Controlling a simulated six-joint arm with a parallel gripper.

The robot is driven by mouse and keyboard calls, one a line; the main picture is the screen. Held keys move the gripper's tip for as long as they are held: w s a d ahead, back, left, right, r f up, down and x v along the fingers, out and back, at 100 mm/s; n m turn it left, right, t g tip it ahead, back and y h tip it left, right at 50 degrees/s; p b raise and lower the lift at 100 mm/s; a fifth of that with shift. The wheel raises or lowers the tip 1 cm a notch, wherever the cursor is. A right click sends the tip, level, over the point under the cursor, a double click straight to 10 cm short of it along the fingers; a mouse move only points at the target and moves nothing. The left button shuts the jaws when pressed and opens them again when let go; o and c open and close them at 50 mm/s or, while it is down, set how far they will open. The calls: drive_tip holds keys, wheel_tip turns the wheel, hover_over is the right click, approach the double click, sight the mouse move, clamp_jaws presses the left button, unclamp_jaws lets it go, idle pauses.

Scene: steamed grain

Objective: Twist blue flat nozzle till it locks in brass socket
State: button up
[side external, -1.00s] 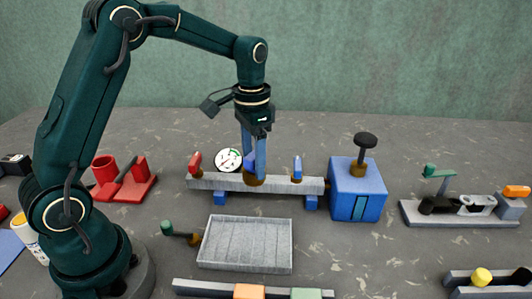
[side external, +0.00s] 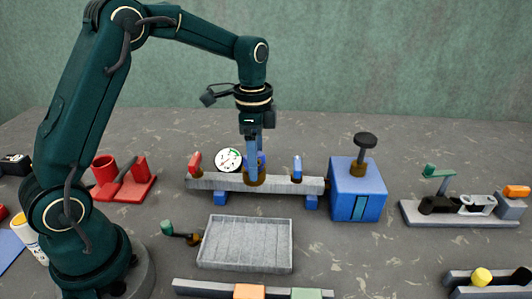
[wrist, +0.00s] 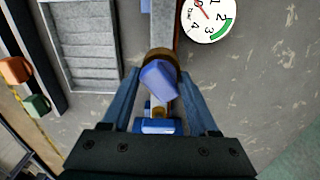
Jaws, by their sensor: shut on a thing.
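The blue flat nozzle (wrist: 158,80) sits upright in the brass socket (wrist: 160,54), seen from above in the wrist view. In the side view the brass socket (side external: 256,180) is on the grey rail (side external: 225,183), and only a sliver of the nozzle (side external: 262,159) shows behind the fingers. My gripper (side external: 254,166) points straight down over the socket, its blue fingers shut on the nozzle. In the wrist view its fingers stand either side of the nozzle, whose flat body lies at a slant. Whether the nozzle is locked cannot be told.
A round gauge (side external: 228,160) stands just left of my gripper. A red tab (side external: 194,163) and a blue tab (side external: 297,168) rise from the rail. A blue box (side external: 358,190) with a black knob stands at the rail's right end. A grey tray (side external: 245,268) lies in front.

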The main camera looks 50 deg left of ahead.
drive_tip(key=shift+a, duration=0.35)
drive_tip(key=m, duration=0.4)
drive_tip(key=shift+s+r, duration=0.1)
drive_tip(key=shift+s, duration=0.1)
drive_tip(key=shift+m, duration=1)
drive_tip(key=shift+s+d, duration=0.1)
drive_tip(key=o, duration=1.4)
drive_tip(key=shift+d, duration=0.1)
